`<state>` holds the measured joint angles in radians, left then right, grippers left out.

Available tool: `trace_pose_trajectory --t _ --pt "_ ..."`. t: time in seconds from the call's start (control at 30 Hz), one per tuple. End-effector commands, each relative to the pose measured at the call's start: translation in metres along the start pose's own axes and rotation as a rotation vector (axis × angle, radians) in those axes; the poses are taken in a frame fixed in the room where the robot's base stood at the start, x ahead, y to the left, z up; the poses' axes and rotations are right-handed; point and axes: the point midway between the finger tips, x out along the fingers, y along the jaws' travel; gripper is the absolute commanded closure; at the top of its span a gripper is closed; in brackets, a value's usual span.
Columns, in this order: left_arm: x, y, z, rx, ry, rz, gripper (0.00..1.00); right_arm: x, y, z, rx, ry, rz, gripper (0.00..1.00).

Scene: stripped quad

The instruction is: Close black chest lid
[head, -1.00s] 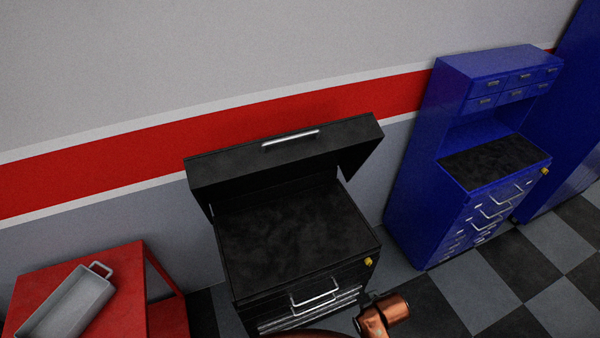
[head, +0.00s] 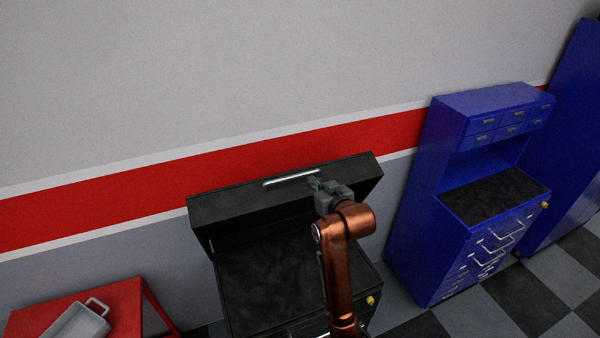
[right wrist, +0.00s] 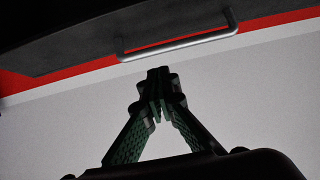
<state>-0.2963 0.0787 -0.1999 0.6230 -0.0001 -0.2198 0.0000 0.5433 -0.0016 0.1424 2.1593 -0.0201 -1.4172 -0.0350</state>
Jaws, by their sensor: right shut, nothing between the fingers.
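The black chest (head: 270,275) stands against the wall with its lid (head: 230,207) raised. A silver bar handle (head: 291,178) runs along the lid's front; it also shows in the right wrist view (right wrist: 178,46). My right gripper (head: 314,181) is at the right end of the handle, its fingers together and empty. In the right wrist view the fingertips (right wrist: 158,74) are just below the handle in the picture, with a small gap showing; the handle is not between them. My copper right arm covers part of the chest's inside. My left gripper is not in view.
A blue cabinet (head: 463,245) with drawers stands to the right of the chest. A red table (head: 122,297) with a grey metal tray (head: 75,325) is at lower left. The wall is close behind the lid.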

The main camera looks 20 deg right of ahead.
Motion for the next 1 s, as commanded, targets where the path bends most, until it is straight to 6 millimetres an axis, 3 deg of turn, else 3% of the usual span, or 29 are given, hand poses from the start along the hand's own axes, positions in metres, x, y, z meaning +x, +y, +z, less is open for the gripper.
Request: trace_pose_trajectory --t 0.03,0.1,0.23,0.37,0.77,1.0 --pt "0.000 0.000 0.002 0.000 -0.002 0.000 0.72 0.001 -0.003 -0.017 0.004 0.025 -0.005 1.00" --pt "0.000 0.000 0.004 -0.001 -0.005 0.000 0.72 0.001 -0.006 -0.032 0.006 0.046 -0.010 1.00" --pt "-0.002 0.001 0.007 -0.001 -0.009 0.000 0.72 0.006 -0.009 -0.042 0.008 0.058 -0.014 1.00" --pt "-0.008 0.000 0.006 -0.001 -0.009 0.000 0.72 0.022 -0.009 -0.043 0.008 0.056 -0.015 1.00" --pt "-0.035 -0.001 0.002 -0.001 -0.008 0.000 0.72 0.101 -0.010 -0.049 0.008 0.055 -0.014 1.00" --pt "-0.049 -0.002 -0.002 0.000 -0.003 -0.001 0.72 0.092 -0.010 -0.017 0.010 0.056 -0.014 1.00"
